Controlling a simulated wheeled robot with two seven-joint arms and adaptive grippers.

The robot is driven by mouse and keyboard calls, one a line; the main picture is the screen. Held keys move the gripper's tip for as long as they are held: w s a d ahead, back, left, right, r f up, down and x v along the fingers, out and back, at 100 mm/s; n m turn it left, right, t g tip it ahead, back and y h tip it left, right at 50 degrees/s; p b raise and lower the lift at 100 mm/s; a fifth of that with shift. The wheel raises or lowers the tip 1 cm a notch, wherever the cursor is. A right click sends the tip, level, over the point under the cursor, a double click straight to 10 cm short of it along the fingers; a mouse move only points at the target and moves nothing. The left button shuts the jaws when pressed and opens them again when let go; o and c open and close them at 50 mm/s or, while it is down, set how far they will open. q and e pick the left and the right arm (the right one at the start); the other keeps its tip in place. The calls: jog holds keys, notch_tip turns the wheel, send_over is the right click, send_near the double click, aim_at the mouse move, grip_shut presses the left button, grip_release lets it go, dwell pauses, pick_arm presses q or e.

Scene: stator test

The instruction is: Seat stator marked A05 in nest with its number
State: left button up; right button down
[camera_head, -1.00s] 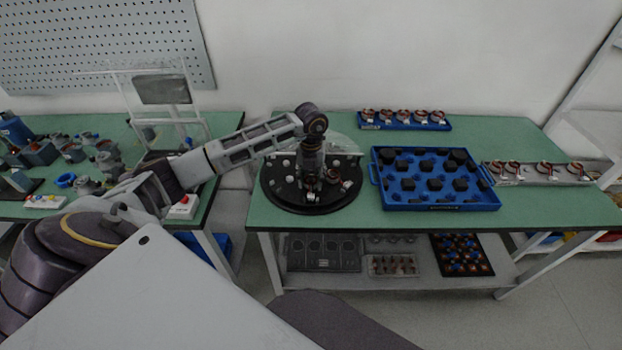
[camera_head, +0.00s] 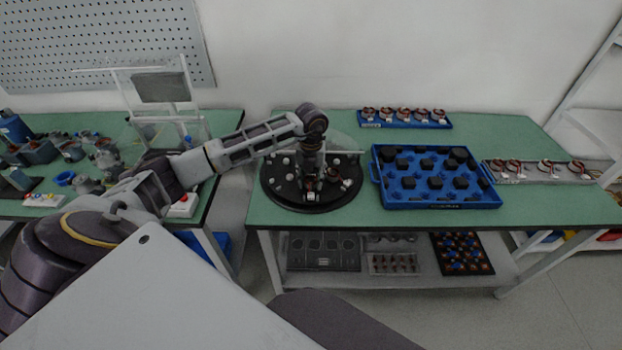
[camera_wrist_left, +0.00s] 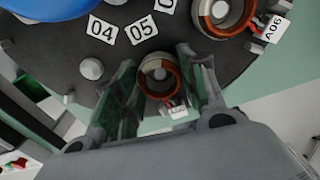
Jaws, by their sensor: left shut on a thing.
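My left gripper (camera_wrist_left: 158,88) is shut on a stator (camera_wrist_left: 159,74), a copper-coloured ring with a grey core. The stator's white tag (camera_wrist_left: 177,112) is too small to read. The gripper points down at the black round fixture (camera_wrist_left: 60,50), near its edge and just by the printed 05 label (camera_wrist_left: 141,30). I cannot tell whether the stator is fully down in its nest. Another stator, tagged A06 (camera_wrist_left: 222,14), sits to the right on the fixture. In the head view my left gripper (camera_head: 311,188) is over the front of the black fixture (camera_head: 281,192), partly hidden by its own wrist.
A 04 label (camera_wrist_left: 101,29) is left of 05. On the green table (camera_head: 400,222), a blue tray (camera_head: 440,205) with black parts stands right of the fixture. A blue rack (camera_head: 400,125) of stators stands behind, and a grey strip (camera_head: 540,179) with stators at right.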

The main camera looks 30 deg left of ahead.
pick_arm(q)
jog(key=o, duration=1.2)
jog(key=shift+c, duration=0.2)
notch_tip(320, 180, up, 12)
dwell(0.7)
